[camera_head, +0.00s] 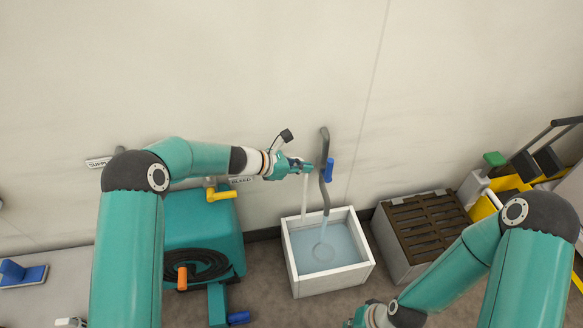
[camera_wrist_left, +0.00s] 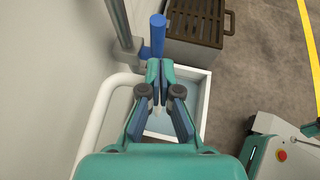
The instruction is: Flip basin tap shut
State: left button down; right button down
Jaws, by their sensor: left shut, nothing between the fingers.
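The basin tap has a blue lever (camera_head: 328,170) on a grey curved pipe (camera_head: 324,146) at the wall. In the left wrist view the blue lever (camera_wrist_left: 157,36) stands just beyond my fingertips. A pale stream runs from the spout into the water of the white-rimmed basin (camera_head: 326,285). My left gripper (camera_head: 309,167) is shut and empty, close to the left of the lever; whether it touches is unclear. It also shows shut in the left wrist view (camera_wrist_left: 160,75). My right gripper (camera_head: 354,319) is partly cut off at the bottom edge, its fingers unclear.
A white pipe (camera_head: 304,198) runs down beside the tap. A crate with a brown slatted top (camera_head: 425,222) stands right of the basin. A teal machine (camera_head: 215,225) with a yellow handle (camera_head: 221,195) and a coiled black hose (camera_head: 197,264) is at left. Yellow equipment stands at far right.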

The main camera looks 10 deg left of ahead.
aim_at(327, 169)
pick_arm(q)
jog(key=shift+b+x, duration=0.3)
jog(key=shift+x, duration=2.45)
